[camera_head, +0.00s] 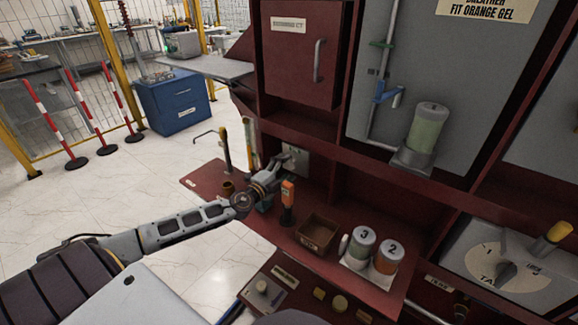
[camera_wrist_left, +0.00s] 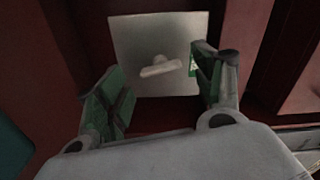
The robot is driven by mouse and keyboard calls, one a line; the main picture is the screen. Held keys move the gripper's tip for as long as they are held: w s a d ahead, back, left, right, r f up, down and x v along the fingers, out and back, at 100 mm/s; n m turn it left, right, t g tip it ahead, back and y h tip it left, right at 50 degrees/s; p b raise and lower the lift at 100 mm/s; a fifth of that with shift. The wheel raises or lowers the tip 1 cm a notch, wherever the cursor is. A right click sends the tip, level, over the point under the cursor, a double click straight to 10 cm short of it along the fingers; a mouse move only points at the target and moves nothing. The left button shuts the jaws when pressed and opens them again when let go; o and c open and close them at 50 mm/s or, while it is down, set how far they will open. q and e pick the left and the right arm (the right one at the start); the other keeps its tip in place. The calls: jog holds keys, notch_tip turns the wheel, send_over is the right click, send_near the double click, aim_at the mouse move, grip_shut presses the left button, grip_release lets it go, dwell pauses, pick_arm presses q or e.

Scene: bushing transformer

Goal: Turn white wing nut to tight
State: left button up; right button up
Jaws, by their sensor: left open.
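The white wing nut (camera_wrist_left: 161,66) sits in the middle of a square light-grey plate (camera_wrist_left: 135,30) in the left wrist view. Its wings lie nearly level, tilted slightly up to the right. My left gripper (camera_wrist_left: 160,85) is open, its two green-padded fingers apart on either side of the nut in that picture. I cannot tell how far the fingertips are from it. In the head view the left gripper (camera_head: 280,165) points at the plate (camera_head: 301,157) in the dark red cabinet recess, and the nut itself cannot be made out. My right gripper is not in view.
Close to the left gripper stands an orange-and-black handheld device (camera_head: 288,200). An upright yellow-handled tool (camera_head: 224,148) is to the left.

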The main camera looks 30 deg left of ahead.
aim_at(292, 163)
pick_arm(q)
jog(key=shift+w+d, duration=0.1)
jog(key=shift+w, duration=1.05)
grip_shut()
